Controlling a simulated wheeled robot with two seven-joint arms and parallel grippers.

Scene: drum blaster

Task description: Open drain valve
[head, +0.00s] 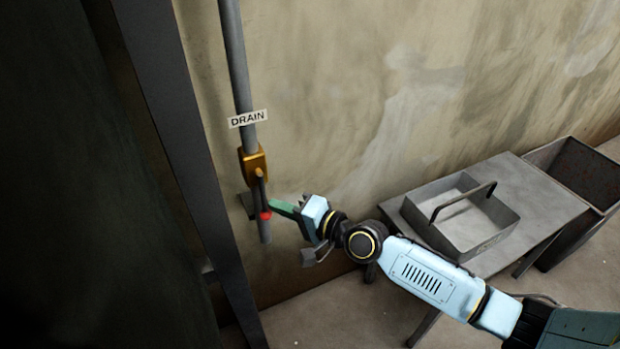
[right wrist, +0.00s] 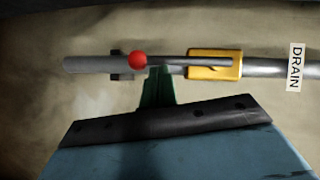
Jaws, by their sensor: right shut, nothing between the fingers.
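The drain valve has a brass-yellow body (head: 253,163) on a grey vertical pipe (head: 235,60) at the wall, under a DRAIN label (head: 247,119). Its thin dark lever (head: 260,188) hangs down along the pipe and ends in a red knob (head: 265,215). In the right wrist view the yellow body (right wrist: 214,65), lever (right wrist: 185,61) and red knob (right wrist: 138,60) lie in line with the pipe. My right gripper (head: 275,206) is shut and empty, its green fingertips (right wrist: 158,88) beside the lever close to the knob. I cannot tell whether they touch it. My left gripper is out of view.
A dark upright post (head: 185,150) stands left of the pipe. At right, a grey table (head: 545,195) holds a metal tray with a handle (head: 470,240), with a dark bin (head: 575,170) behind it. The wall right of the valve is bare.

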